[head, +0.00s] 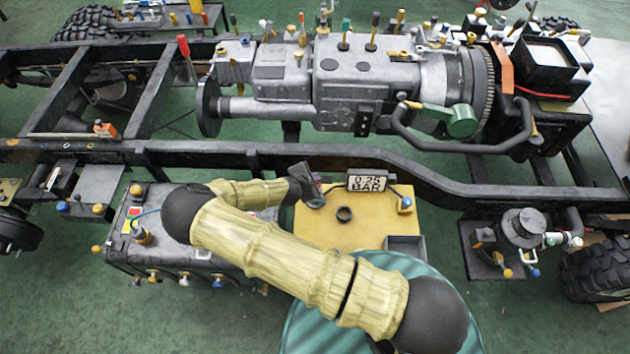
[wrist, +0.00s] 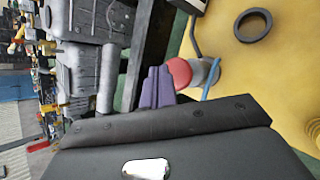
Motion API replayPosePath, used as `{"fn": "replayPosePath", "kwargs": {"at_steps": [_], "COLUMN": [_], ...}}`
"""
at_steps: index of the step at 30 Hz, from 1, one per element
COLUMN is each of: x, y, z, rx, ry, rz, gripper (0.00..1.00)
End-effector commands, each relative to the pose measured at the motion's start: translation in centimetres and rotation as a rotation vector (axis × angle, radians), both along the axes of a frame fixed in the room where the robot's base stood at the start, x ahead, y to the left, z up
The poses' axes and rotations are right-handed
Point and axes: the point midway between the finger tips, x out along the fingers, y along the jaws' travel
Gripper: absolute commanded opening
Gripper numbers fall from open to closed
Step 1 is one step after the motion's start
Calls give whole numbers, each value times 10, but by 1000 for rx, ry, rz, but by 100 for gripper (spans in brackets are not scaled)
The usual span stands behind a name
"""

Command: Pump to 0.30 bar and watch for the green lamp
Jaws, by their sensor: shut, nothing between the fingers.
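A small display (head: 367,183) at the back of the yellow board (head: 310,236) reads 0.25 BAR. My gripper (head: 314,196) is at the board's back left corner, left of the display. In the wrist view its purple fingers (wrist: 157,88) are shut together with nothing between them. Their tips are close to a grey cylinder (wrist: 206,72) with a red round cap (wrist: 180,71); I cannot tell whether they touch it. It may be the pump part. I cannot make out a lit green lamp.
A black ring (head: 344,214) lies on the board. A small grey tray (head: 405,244) is at its front right, and a yellow fitting with a blue top (head: 406,204) at its right. The dark chassis rail (head: 290,160) runs just behind the board.

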Motion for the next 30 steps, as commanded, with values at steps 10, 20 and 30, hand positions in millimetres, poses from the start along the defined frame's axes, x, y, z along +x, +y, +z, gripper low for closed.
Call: {"fn": "replayPosePath", "kwargs": {"at_steps": [10, 20, 30], "x": [0, 0, 0], "y": [0, 0, 0], "z": [-9, -8, -11], "rx": [-1, 0, 0], "ry": [0, 0, 0], "rz": [1, 0, 0], "gripper": [0, 0, 0]}}
